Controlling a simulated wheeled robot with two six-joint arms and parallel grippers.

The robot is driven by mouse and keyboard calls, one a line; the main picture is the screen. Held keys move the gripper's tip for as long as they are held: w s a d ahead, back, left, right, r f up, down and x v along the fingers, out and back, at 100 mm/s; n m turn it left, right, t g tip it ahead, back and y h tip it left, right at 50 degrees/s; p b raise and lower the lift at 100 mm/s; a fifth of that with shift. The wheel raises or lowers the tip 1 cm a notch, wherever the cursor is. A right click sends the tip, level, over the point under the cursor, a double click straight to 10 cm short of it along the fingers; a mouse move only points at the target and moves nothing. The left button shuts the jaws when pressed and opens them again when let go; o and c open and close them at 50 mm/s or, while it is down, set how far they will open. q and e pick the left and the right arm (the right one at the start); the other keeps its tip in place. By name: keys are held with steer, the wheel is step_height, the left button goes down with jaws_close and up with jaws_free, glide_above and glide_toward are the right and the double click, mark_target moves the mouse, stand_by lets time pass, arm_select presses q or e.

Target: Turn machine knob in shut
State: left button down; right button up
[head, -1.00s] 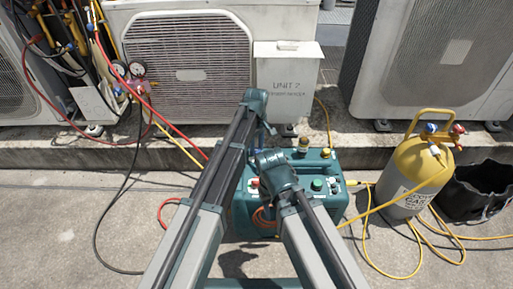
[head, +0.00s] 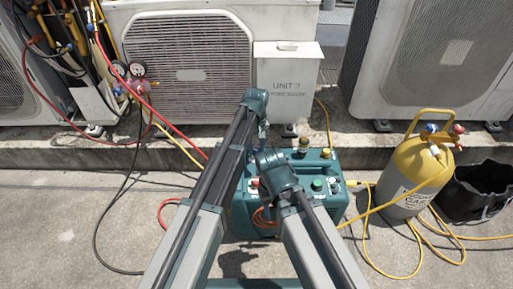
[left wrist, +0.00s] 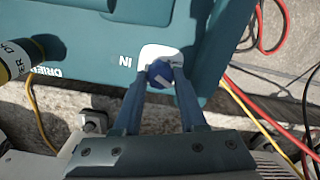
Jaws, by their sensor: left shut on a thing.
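The teal machine (head: 325,205) stands on the ground in the middle of the head view, partly behind my arms. In the left wrist view its top (left wrist: 95,35) fills the upper left, with a white "IN" label. The blue knob (left wrist: 161,71) sits on a white plate beside that label. My left gripper (left wrist: 160,80) has a finger on each side of the knob and is shut on it. In the head view, my left arm hides this spot. My right arm's wrist is in front of the machine, and its fingertips are hidden.
A yellow-topped gas cylinder (head: 416,175) and black bucket (head: 478,192) stand at right. Condenser units (head: 190,65) line the ledge behind. Yellow hoses (head: 366,245) lie on the ground at right, and red and black hoses run at left.

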mark_target(256, 150)
arm_select(q)
steer(key=m, duration=1.1)
steer(key=shift+m, duration=0.4)
stand_by(0.4)
steer(key=shift+c, duration=2.3)
jaws_free()
steer(key=shift+r, duration=0.1)
step_height(256, 150, up, 14)
steer(key=p, duration=1.3)
steer(key=shift+f+p, duration=0.2)
steer(key=shift+p, duration=0.2)
